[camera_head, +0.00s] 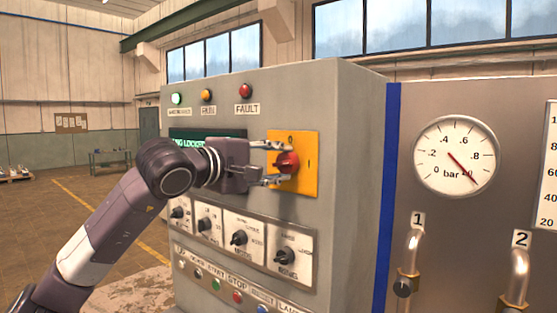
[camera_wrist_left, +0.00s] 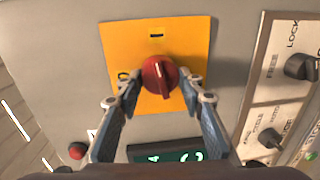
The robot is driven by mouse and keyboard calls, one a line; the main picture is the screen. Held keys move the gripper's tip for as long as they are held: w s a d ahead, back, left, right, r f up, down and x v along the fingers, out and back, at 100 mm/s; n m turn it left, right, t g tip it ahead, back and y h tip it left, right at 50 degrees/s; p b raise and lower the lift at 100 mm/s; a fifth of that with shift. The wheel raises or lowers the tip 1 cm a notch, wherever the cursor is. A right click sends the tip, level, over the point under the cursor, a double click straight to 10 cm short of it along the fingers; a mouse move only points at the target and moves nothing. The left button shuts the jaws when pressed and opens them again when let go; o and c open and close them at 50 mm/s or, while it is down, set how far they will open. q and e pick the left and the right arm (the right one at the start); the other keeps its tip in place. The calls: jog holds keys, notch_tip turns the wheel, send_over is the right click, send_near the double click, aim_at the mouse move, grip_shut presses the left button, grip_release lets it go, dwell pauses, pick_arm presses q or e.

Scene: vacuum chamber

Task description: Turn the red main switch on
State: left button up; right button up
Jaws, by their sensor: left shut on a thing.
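The red main switch (camera_head: 288,163) is a round knob with a raised grip, on a yellow plate (camera_head: 308,185) marked 0 at the top and I at the right in the head view. In the left wrist view the knob (camera_wrist_left: 160,75) shows between the two fingers, with the I mark above and the 0 mark at the left. Its grip stands nearly upright there, slightly tilted. My left gripper (camera_head: 273,164) reaches in from the left and is shut on the switch; its fingertips also show in the wrist view (camera_wrist_left: 168,92). My right gripper is not in view.
The grey cabinet carries a lit green-white lamp (camera_head: 176,98), an amber lamp (camera_head: 207,95) and a red fault lamp (camera_head: 246,91). Below the switch are several black rotary knobs (camera_head: 239,238) and push buttons.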

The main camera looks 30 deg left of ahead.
pick_arm(q)
jog(key=shift+d+m, duration=0.1)
jog(key=shift+m, duration=1)
jog(key=shift+y, duration=0.3)
jog(key=o, duration=1.2)
jog(key=shift+c, duration=0.2)
jog(key=shift+s, duration=0.15)
jog(key=shift+s, duration=0.25)
jog(key=s+r, duration=0.1)
jog(key=s, duration=1)
jog(key=shift+s+a, duration=0.15)
jog(key=shift+a, duration=0.3)
